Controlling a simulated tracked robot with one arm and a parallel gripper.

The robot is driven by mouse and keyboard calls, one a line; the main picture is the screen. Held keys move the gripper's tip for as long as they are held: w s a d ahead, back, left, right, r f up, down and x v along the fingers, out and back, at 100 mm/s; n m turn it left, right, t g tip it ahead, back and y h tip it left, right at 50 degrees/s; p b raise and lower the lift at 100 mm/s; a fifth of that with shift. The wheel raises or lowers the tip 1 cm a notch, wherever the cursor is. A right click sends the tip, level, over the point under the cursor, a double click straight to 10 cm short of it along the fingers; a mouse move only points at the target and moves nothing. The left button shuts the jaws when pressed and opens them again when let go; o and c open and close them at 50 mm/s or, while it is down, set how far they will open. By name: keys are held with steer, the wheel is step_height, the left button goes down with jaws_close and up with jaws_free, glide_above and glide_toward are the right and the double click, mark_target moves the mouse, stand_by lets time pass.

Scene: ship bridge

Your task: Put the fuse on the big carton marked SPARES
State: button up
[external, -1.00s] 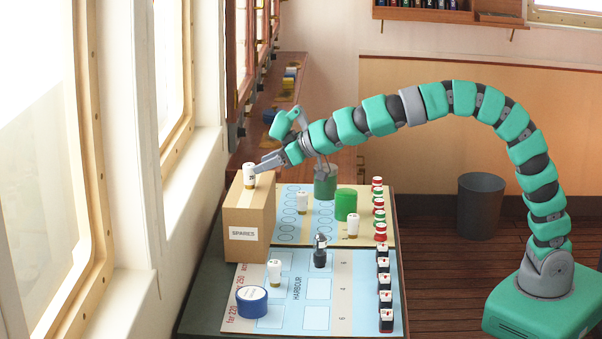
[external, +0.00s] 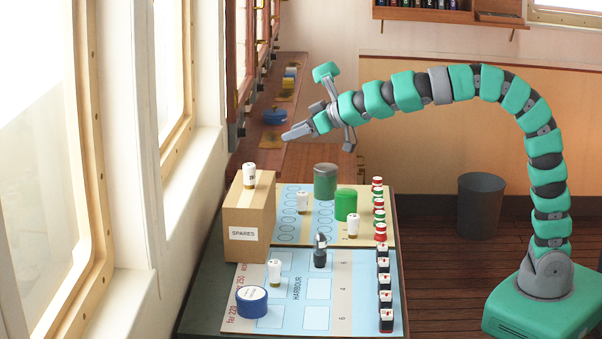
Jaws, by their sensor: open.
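A white fuse (external: 249,175) with a dark band stands upright on top of the big brown carton marked SPARES (external: 243,234), near its left side. The carton stands at the left edge of the table, partly beside the printed boards. My gripper (external: 317,126) is open and empty, above and to the right of the carton, apart from the fuse. Similar white fuses stand on the boards: one on the far board (external: 302,202), one farther right (external: 353,225) and one on the near board (external: 275,272).
A grey-green cylinder (external: 325,182) and a green cylinder (external: 346,205) stand on the far board. A dark upright piece (external: 320,251) and a blue round tin (external: 252,301) are on the HARBOUR board. Several red, white and black pieces line the right edge.

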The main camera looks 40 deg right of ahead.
steer(key=d+r+m+t+h, duration=0.1)
steer(key=d+r+m, duration=0.1)
steer(key=d+r, duration=0.7)
steer(key=d+r+m+t+h, duration=0.15)
steer(key=d+r, duration=0.25)
steer(key=d, duration=0.9)
steer(key=s+d+r+m+t+h, duration=0.1)
steer(key=s+d+r, duration=0.5)
steer(key=d, duration=0.2)
steer(key=s+d+r+m+h, duration=0.1)
steer(key=s+d+r+h, duration=0.1)
steer(key=s+d+r, duration=0.4)
steer(key=d, duration=0.3)
steer(key=shift+s+r+t, duration=0.15)
steer(key=shift+r+t, duration=0.2)
steer(key=shift+r, duration=0.05)
steer(key=shift+d+h, duration=0.1)
steer(key=shift+h, duration=0.15)
